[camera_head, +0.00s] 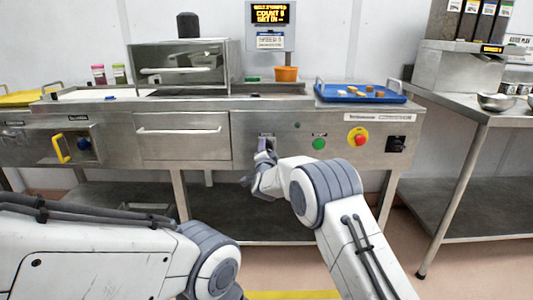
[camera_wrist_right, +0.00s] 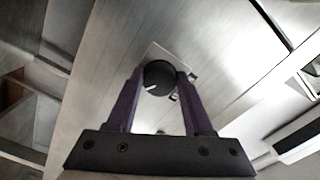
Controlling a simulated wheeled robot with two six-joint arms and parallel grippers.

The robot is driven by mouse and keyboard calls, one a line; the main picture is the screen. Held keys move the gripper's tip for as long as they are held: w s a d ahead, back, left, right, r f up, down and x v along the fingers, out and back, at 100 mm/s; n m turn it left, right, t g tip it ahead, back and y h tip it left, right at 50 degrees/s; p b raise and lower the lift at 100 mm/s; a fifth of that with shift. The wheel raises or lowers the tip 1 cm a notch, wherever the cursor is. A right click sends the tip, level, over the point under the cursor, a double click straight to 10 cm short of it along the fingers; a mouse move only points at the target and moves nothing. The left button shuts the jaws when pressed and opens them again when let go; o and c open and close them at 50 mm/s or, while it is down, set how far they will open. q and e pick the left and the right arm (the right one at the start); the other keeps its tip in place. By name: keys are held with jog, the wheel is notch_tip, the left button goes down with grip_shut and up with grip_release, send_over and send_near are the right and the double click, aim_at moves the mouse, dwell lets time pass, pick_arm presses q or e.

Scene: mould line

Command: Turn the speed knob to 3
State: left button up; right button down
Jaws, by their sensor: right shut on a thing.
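The speed knob (camera_wrist_right: 158,78) is a round black knob with a white pointer line, on a pale plate on the steel front panel. In the right wrist view its pointer line is toward the lower left of the picture. My right gripper (camera_wrist_right: 155,85) has its two purple fingers on either side of the knob, shut on it. In the head view the right gripper (camera_head: 264,147) is at the panel and hides the knob. The scale marks are too small to read. My left arm shows at lower left; its gripper is out of view.
Right of my right gripper on the panel are a green button (camera_head: 319,144), a red stop button on yellow (camera_head: 359,138) and a black switch (camera_head: 396,144). A blue tray (camera_head: 391,98) stands above them. A display (camera_head: 270,13) stands behind. A drawer (camera_head: 182,138) is to the left.

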dwell(0.4)
jog(key=shift+c, duration=1.5)
grip_release()
jog(key=s+p, duration=0.1)
jog(key=s, duration=0.9)
jog(key=shift+s, duration=0.3)
